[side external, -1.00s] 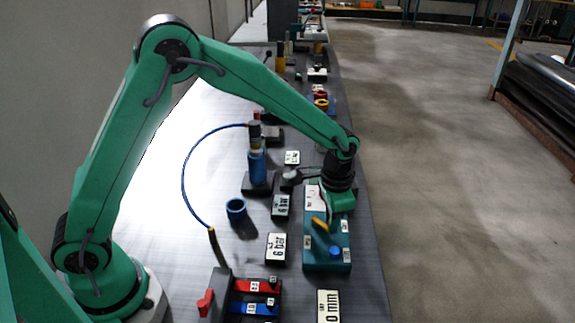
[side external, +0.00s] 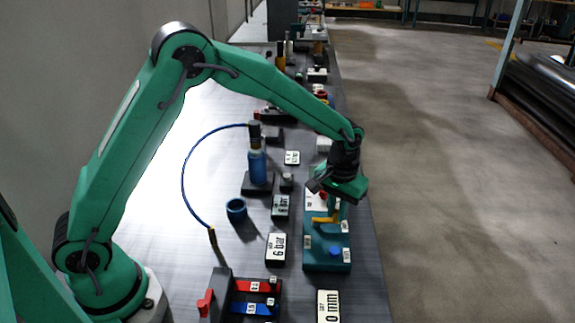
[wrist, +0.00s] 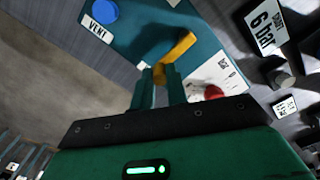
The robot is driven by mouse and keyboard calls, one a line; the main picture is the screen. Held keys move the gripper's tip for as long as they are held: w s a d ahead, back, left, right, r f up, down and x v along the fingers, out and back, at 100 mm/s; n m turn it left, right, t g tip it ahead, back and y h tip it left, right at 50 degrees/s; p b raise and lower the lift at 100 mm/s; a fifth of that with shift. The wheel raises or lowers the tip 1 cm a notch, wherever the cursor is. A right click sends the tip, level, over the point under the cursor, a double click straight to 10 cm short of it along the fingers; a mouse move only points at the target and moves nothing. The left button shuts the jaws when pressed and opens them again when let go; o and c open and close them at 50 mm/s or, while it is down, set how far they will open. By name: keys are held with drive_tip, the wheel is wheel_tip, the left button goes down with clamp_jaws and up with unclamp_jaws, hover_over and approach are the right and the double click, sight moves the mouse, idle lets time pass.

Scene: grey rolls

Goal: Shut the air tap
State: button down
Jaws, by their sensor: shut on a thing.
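The air tap's yellow lever (side external: 325,220) is on top of a teal block (side external: 322,261). The lever lies roughly crosswise on the block in the side view. The lever also shows in the wrist view (wrist: 180,48), with its near end between my fingers. My gripper (side external: 337,214) points down over the block and is shut on that lever end. The fingers also show in the wrist view (wrist: 158,74). A blue knob (side external: 335,251) and a red part (wrist: 213,92) are on the same block. The fingers partly hide the lever end.
A blue ring (side external: 236,209) and a blue bottle (side external: 257,168) are farther left. A rack with red and blue bars (side external: 253,287) is in front. The table's right edge is close to the block.

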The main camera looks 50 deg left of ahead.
sight(337, 211)
drive_tip(key=shift+w, duration=0.1)
idle(0.3)
drive_tip(key=c, duration=1.4)
unclamp_jaws()
drive_tip(key=shift+r, duration=3.95)
